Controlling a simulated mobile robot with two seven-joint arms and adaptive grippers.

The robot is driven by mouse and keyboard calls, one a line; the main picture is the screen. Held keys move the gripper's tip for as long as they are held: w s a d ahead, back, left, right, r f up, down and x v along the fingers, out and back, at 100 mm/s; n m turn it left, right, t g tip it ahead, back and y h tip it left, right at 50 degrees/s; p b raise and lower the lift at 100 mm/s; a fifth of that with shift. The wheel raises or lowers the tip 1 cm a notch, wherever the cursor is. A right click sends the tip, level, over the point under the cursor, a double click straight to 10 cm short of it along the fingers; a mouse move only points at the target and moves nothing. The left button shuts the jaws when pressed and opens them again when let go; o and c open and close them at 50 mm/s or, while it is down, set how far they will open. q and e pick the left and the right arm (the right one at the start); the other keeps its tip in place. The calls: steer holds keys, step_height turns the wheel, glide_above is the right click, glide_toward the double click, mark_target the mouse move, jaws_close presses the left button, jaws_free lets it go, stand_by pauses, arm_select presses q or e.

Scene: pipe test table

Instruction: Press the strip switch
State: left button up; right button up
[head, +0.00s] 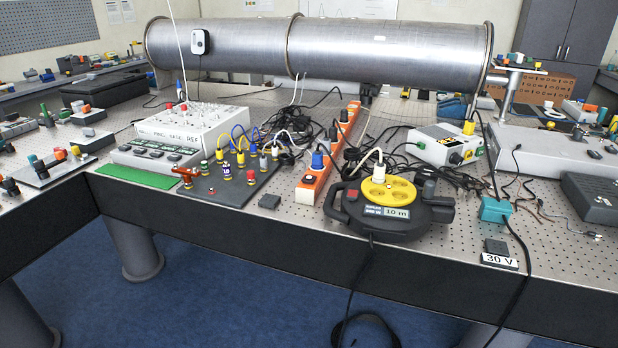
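An orange power strip (336,138) lies lengthwise on the perforated table, running from the front middle toward the back under the big pipe. Several dark plugs, a blue plug and cables sit along it. Neither of my grippers is in the head view, and nothing of mine touches the strip.
A black cable reel (405,222) with a yellow socket face stands close to the strip's right. A dark board (208,190) with colored terminals lies to its left. A metal pipe (390,50) spans above the table. Loose cables crowd the middle. The table's front edge (300,262) is dark.

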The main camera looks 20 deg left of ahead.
arm_select(q)
jaws_close()
stand_by(1.0)
